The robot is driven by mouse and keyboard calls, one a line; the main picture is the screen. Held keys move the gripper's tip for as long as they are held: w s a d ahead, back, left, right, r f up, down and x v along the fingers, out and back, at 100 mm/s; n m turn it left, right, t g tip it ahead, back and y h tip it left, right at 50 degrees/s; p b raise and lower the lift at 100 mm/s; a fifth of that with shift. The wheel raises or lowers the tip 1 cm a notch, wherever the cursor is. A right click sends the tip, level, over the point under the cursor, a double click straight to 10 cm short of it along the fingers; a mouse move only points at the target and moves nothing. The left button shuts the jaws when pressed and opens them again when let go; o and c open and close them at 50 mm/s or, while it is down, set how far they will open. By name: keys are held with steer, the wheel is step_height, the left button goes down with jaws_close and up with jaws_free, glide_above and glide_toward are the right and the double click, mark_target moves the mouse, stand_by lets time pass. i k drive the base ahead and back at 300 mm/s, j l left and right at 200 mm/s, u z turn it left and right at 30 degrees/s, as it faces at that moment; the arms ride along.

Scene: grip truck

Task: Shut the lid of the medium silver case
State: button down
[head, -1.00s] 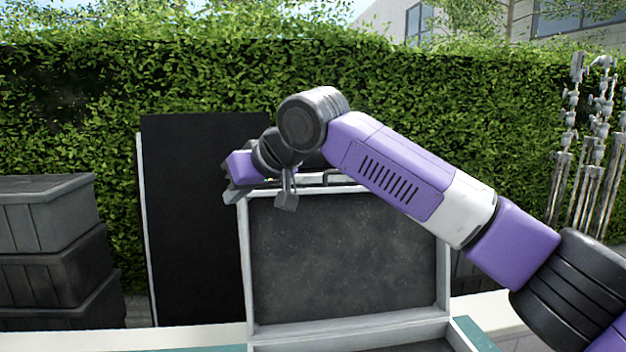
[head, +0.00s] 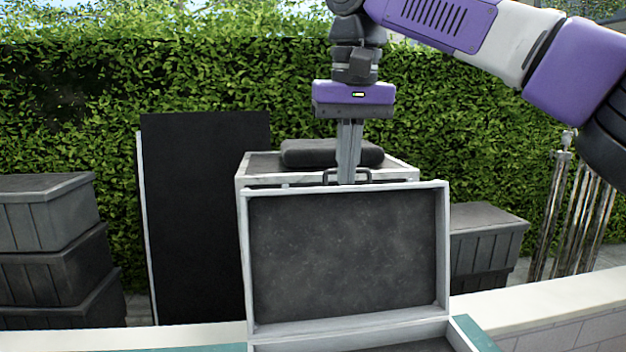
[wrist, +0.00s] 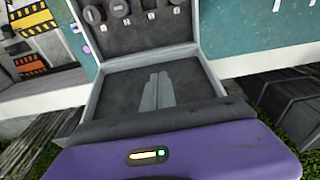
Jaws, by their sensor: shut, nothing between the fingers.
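The medium silver case stands open in front of me. Its raised lid (head: 345,260) shows a dark lining and a pale rim. A strip of its base (head: 400,345) shows at the bottom of the head view. My gripper (head: 347,183) points down at the middle of the lid's top edge, by the handle (head: 327,177). Its fingers are together and empty; whether they touch the lid is unclear. In the wrist view the fingers (wrist: 157,90) show against the dark lining (wrist: 195,80). Beyond it is the base (wrist: 160,33) with several round items.
Behind the lid stands another pale-edged case (head: 245,180) with a black pad (head: 305,152) on top. Stacked dark crates (head: 45,215) are at left, a black panel (head: 200,220) beside them, and metal stands (head: 570,225) at right. A hedge closes the back.

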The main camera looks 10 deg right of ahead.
mark_target(327, 258)
steer(key=i+j, duration=0.1)
steer(key=i, duration=0.9)
